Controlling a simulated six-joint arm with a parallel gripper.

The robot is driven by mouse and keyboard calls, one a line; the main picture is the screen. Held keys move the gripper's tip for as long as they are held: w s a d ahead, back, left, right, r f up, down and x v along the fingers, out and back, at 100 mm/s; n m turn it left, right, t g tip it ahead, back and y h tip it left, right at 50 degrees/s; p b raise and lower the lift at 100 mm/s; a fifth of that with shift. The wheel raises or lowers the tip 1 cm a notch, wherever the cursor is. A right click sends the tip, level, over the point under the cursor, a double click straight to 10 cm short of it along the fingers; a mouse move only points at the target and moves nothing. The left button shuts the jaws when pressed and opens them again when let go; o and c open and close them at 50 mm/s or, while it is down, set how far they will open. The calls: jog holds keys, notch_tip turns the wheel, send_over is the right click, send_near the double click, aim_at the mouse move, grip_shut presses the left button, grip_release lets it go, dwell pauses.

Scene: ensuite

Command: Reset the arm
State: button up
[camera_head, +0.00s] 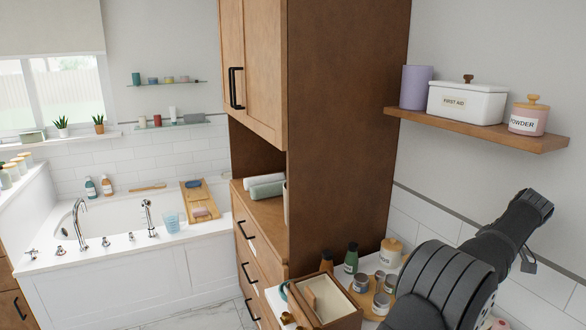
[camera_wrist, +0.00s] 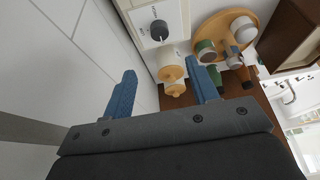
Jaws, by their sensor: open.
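My gripper (camera_wrist: 161,66) shows in the wrist view with its two blue fingers spread apart. Nothing is between the fingers. In the head view my dark arm (camera_head: 455,275) rises at the lower right, in front of the counter and the tiled wall. My fingers cannot be made out there.
A wooden shelf (camera_head: 480,128) holds a purple canister, a first-aid box (camera_head: 467,103) and a powder jar. Below are an open wooden box (camera_head: 352,318), dark bottles and several small jars. A tall wooden cabinet (camera_head: 345,130) stands left of the arm. The bathtub is farther left.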

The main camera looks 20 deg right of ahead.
jog(key=x, duration=1.3)
jog(key=shift+w+a+f, duration=0.1)
jog(key=shift+w+f, duration=0.05)
jog(key=shift+f, duration=0.1)
jog(key=shift+f+m, duration=0.1)
jog(key=shift+m, duration=0.2)
jog(key=m+h, duration=0.1)
jog(key=m, duration=0.1)
jog(key=shift+a+m, duration=0.1)
jog(key=shift+m, duration=0.2)
jog(key=m+h, duration=0.1)
jog(key=m, duration=0.1)
jog(key=m+g, duration=0.1)
jog(key=m, duration=0.2)
jog(key=shift+w+a+h, duration=0.1)
jog(key=shift+w+h, duration=0.05)
jog(key=shift+h, duration=0.25)
jog(key=m+g+h, duration=0.1)
jog(key=m, duration=0.3)
jog(key=shift+w, duration=0.1)
jog(key=shift+m+g+h, duration=0.3)
jog(key=shift+m+g, duration=0.6)
jog(key=shift+m, duration=1.3)
jog(key=shift+o, duration=0.3)
